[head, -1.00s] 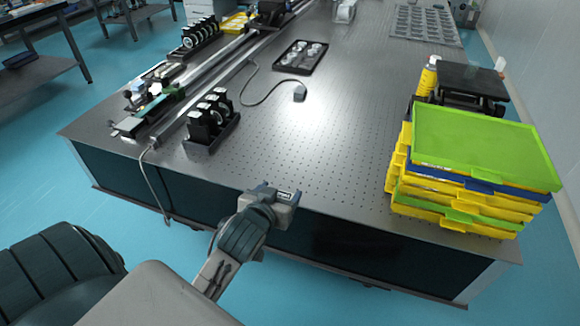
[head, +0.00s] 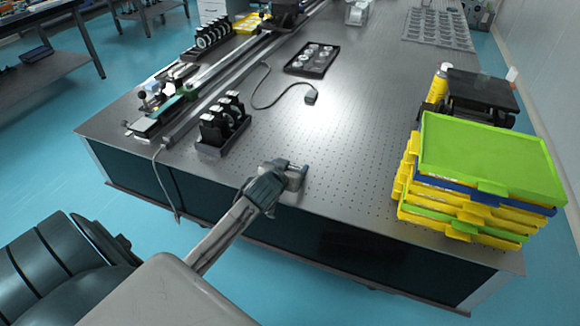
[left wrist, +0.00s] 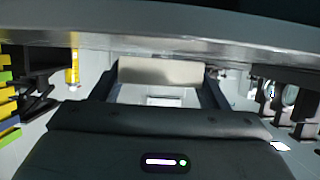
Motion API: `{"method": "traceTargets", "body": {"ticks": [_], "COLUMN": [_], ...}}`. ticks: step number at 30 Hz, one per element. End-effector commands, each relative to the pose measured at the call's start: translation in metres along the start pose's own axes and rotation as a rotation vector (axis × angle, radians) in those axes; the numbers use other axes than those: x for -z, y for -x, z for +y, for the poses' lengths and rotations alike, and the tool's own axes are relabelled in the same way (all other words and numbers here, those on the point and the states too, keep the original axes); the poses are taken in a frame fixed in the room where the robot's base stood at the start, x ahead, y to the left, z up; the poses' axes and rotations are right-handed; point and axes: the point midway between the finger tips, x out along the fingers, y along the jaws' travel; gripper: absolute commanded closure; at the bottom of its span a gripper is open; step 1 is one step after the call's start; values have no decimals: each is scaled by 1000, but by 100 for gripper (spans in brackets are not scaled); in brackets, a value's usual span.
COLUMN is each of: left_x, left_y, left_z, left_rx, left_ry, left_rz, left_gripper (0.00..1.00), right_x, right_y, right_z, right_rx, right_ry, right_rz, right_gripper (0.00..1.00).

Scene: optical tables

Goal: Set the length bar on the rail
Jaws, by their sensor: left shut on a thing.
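My left gripper (head: 290,172) is over the table's near edge, shut on a short silver-grey block. This block (left wrist: 160,71) shows between the two dark fingers in the left wrist view; I cannot tell from the frames whether it is the length bar. The long rail (head: 234,68) runs from the near left of the table toward the back, well ahead and left of the gripper. A green part (head: 172,106) and a dark carriage (head: 287,14) sit along it. My right gripper is not in view.
A rack of black mounts (head: 223,123) stands right of the rail. A cable crosses to a small dark plug (head: 311,98). A black tray (head: 312,59) holds round parts. Stacked yellow and green trays (head: 490,160) fill the right side. The perforated tabletop (head: 370,120) between is clear.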

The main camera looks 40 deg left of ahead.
Motion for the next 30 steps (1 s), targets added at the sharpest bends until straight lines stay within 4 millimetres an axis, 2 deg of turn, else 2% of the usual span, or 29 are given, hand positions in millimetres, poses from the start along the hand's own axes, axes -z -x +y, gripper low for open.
{"method": "traceTargets", "body": {"ticks": [12,13,16,26,30], "left_x": [-7,-7,-7,-3,-6], "left_y": [-3,-3,-2,-1,15], "left_z": [0,0,0,0,0], "left_rx": [0,0,0,0,0], "left_ry": [-1,-2,-1,-2,-3], "left_rz": [1,1,1,2,1], "left_gripper": [63,28,10,10,10], "right_x": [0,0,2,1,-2], "right_y": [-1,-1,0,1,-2], "right_z": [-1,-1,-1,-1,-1], "right_rx": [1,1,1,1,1], "right_ry": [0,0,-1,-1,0], "right_rz": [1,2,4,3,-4], "right_gripper": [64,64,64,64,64]}}
